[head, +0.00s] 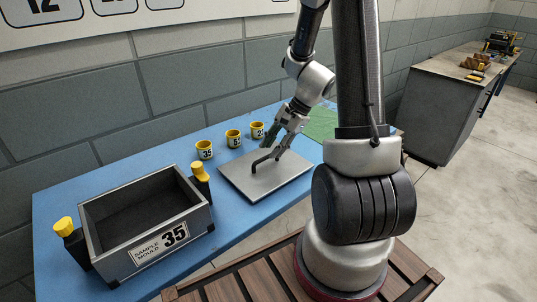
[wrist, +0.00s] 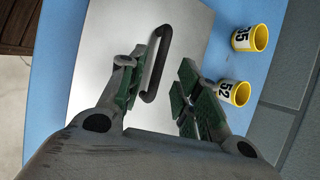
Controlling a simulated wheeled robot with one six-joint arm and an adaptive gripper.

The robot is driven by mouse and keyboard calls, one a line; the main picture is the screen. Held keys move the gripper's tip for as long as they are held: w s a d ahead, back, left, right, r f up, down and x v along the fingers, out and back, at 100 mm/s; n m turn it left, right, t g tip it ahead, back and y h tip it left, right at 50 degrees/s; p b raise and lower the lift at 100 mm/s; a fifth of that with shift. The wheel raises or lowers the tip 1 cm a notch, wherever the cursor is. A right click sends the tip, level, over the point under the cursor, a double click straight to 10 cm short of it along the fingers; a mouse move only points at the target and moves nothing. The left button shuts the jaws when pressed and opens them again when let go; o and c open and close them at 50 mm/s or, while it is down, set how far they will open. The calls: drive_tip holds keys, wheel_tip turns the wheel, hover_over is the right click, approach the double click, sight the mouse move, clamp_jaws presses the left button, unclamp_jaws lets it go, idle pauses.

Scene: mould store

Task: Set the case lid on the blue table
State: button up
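The case lid (head: 250,183) is a flat grey plate with a black bar handle (head: 270,157). It appears to lie flat on the blue table (head: 160,170), right of the mould case (head: 148,262) marked 35. In the wrist view, the lid (wrist: 195,30) fills the middle and its handle (wrist: 152,80) stands out dark. My gripper (head: 277,148) is over the lid at the handle. In the wrist view, my gripper (wrist: 160,68) is open, with its green-padded fingers on either side of the handle and a gap to the right finger. The palm hides the lid's near part.
Yellow-rimmed numbered cups (head: 205,149) stand in a row behind the lid. Yellow-topped black posts (head: 64,227) flank the open, empty-looking case. A green mat (head: 322,123) lies at the table's right end. A grey workbench (head: 443,110) with tools stands far right.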

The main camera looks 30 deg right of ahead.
drive_tip(key=v, duration=0.8)
drive_tip(key=s+a+r+n+t+h, duration=0.1)
drive_tip(key=s+a+r+n+h, duration=0.1)
drive_tip(key=s+r+n, duration=0.5)
drive_tip(key=s+a+r+n+t+h, duration=0.1)
drive_tip(key=s+a+r+n+h, duration=0.1)
drive_tip(key=s+r+n, duration=0.6)
drive_tip(key=s+h, duration=0.1)
drive_tip(key=s, duration=0.1)
drive_tip(key=shift+s+a+r+h, duration=0.15)
drive_tip(key=shift+s+a+h, duration=0.15)
drive_tip(key=shift+h, duration=0.1)
